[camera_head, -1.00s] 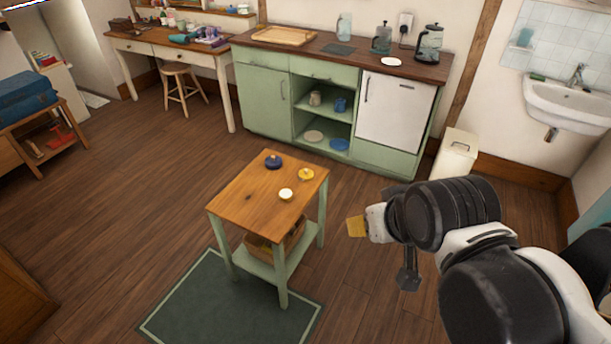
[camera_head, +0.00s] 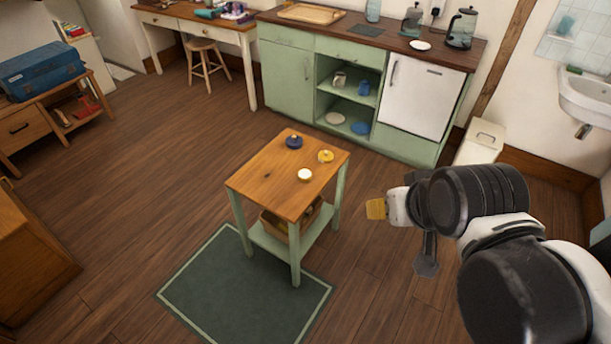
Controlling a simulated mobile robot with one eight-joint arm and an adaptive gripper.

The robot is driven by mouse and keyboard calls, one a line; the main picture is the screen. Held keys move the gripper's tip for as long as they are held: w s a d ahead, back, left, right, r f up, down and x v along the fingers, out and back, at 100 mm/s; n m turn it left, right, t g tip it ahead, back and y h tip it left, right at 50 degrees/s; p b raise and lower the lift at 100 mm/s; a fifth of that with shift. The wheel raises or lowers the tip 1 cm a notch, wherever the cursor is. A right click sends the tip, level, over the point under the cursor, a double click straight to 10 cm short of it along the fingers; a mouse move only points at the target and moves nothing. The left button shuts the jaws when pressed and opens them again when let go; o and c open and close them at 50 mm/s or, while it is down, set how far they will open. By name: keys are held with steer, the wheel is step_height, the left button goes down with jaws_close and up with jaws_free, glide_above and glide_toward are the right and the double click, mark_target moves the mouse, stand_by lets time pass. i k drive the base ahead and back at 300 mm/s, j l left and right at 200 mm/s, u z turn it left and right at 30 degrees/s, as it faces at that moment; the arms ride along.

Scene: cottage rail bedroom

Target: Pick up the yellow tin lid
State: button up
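The yellow tin lid (camera_head: 325,156) lies near the right back edge of a small wooden-topped table with green legs (camera_head: 265,184). A dark blue lid (camera_head: 294,142) lies to its left and a cream-white lid (camera_head: 305,175) lies in front of it, each apart from it. My gripper (camera_head: 376,209) is to the right of the table, apart from all three lids. Its yellowish tip shows, but its fingers are too small to tell whether they are open or shut.
A basket (camera_head: 290,218) sits on the table's lower shelf. A green rug (camera_head: 243,285) lies in front. A green cabinet (camera_head: 286,85) with a wooden worktop stands behind, with a white bin (camera_head: 480,143) at its right. Wooden floor is clear around the table.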

mark_target(326, 157)
steer(key=i+l+u, duration=0.25)
steer(key=i+l, duration=0.25)
steer(key=i, duration=0.25)
steer(key=i+l+u, duration=0.25)
steer(key=i+l, duration=0.4)
